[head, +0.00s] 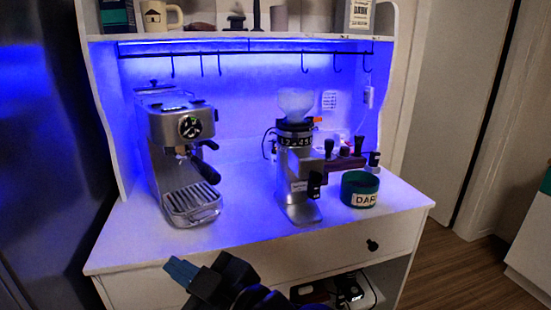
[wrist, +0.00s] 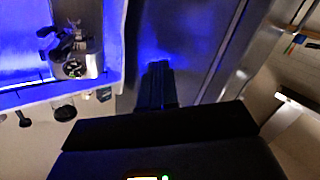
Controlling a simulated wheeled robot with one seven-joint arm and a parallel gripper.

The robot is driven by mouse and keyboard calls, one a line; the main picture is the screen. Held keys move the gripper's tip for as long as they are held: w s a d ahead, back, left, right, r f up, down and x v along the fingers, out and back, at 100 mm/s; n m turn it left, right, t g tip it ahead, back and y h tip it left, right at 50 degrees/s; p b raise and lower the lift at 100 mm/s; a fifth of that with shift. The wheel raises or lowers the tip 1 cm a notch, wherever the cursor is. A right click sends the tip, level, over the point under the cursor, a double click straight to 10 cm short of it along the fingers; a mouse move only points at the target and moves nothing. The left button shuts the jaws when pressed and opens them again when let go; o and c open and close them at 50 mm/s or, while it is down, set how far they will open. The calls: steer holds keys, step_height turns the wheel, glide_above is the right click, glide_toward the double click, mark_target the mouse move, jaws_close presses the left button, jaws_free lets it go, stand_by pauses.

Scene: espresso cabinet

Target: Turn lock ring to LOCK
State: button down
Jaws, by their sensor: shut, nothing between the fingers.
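The grinder (head: 300,185) stands upright on the white cabinet top, right of centre in the head view, with a clear hopper (head: 295,103) on top. A dark ring with white numbers (head: 295,140) sits just below the hopper and looks like the lock ring. Any LOCK mark or pointer is too small to read. My gripper (head: 180,271) is low in front of the cabinet, left of and well apart from the grinder. Its fingers also show in the wrist view (wrist: 157,80), shut and empty. The ring cannot be made out in the wrist view.
An espresso machine (head: 182,155) stands left of the grinder. A green-rimmed container (head: 360,188) and dark-handled tools (head: 345,160) are at the right. Hooks hang from a rail (head: 245,50) above. The front cabinet top (head: 250,237) is clear. A drawer knob (head: 372,245) sticks out.

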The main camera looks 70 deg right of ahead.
steer(key=w+d+r+n+b, duration=0.2)
steer(key=w+d+r+n, duration=0.2)
steer(key=d+r+n, duration=0.25)
steer(key=w+d+r+n+b, duration=0.1)
steer(key=w+d+r+n, duration=0.2)
steer(key=d+r+n, duration=0.4)
steer(key=s+d+r+n+g+h+b, duration=0.3)
steer(key=s+d+n+g+h, duration=0.3)
steer(key=s+d+n+g, duration=0.3)
steer(key=s+d+r+n, duration=0.1)
steer(key=s+d, duration=0.3)
steer(key=d, duration=0.2)
steer(key=shift+s+d+r+h, duration=0.3)
steer(key=shift+s+d+r, duration=0.05)
steer(key=shift+s, duration=0.05)
steer(key=shift+w+d, duration=0.1)
steer(key=shift+d, duration=0.05)
